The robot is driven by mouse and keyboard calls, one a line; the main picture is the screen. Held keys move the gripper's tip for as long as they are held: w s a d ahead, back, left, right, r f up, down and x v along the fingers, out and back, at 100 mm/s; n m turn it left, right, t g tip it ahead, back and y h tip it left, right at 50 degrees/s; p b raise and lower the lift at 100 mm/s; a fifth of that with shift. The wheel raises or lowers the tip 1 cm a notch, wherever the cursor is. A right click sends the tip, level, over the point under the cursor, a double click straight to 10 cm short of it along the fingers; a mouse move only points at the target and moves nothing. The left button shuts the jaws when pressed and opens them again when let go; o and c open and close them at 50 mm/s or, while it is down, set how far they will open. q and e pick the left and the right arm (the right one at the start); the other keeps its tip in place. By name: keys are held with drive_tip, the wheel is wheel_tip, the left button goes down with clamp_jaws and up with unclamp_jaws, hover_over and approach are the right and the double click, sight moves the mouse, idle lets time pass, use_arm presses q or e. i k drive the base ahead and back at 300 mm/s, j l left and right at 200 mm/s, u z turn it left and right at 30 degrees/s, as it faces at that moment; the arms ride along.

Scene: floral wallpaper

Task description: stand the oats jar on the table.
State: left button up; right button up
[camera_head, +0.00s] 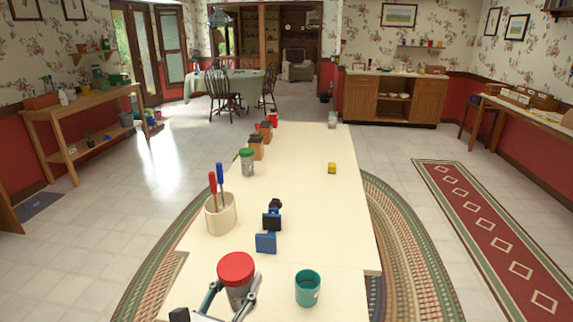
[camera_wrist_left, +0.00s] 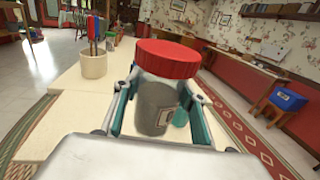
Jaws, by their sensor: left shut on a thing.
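The oats jar, a grey see-through jar with a red lid (camera_head: 237,268), is at the near end of the pale table (camera_head: 302,212). My left gripper (camera_head: 235,293) is shut on it, with a finger on each side of the body below the lid. In the left wrist view the jar (camera_wrist_left: 155,104) looks about upright, with a small label whose text I cannot read. Whether its base touches the table I cannot tell. My right gripper is not in view.
A teal cup (camera_head: 308,287) stands close to the jar's right. A cream pot with screwdrivers (camera_head: 221,214), blue blocks (camera_head: 266,242), a green-lidded jar (camera_head: 247,162) and a yellow block (camera_head: 332,168) stand farther along. The table's right half is mostly clear.

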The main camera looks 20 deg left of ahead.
sight(333, 213)
drive_tip(key=i+l+u, duration=0.55)
drive_tip(key=i+l, duration=0.15)
drive_tip(key=i+l+u, duration=0.2)
drive_tip(key=l, duration=0.15)
drive_tip(key=i+l+u, duration=0.15)
drive_tip(key=l, duration=0.2)
drive_tip(key=i+l+u, duration=0.2)
drive_tip(key=l, duration=0.15)
drive_tip(key=i+l+u, duration=0.2)
drive_tip(key=l, duration=0.2)
drive_tip(key=l+u, duration=0.2)
drive_tip(key=l, duration=0.15)
drive_tip(key=i+l, duration=0.05)
